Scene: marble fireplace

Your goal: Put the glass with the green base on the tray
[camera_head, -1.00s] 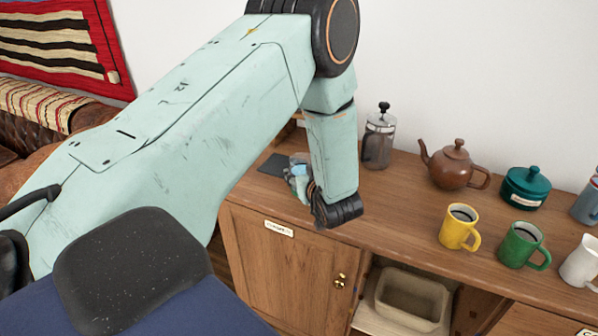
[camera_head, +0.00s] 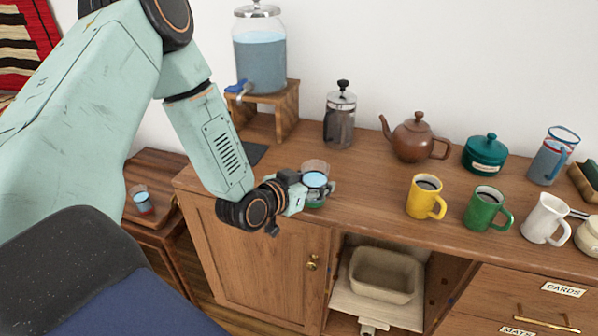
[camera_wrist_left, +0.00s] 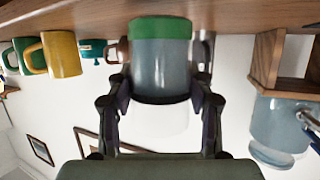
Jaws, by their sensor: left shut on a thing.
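The glass with the green base (camera_head: 316,180) holds clear bluish liquid. My left gripper (camera_head: 308,188) is shut around its side, at the front part of the wooden cabinet top (camera_head: 370,190). In the left wrist view, which is upside down, the glass (camera_wrist_left: 160,65) sits between the two fingers, its green base close to the wood. I cannot tell whether the base touches it. My right gripper is not in view.
A drink dispenser (camera_head: 260,62) on a wooden stand, a French press (camera_head: 340,118), a brown teapot (camera_head: 412,138) and a teal pot (camera_head: 484,155) stand behind. Yellow (camera_head: 424,197) and green (camera_head: 488,208) mugs stand right. Another glass (camera_head: 141,200) is on a low table at left.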

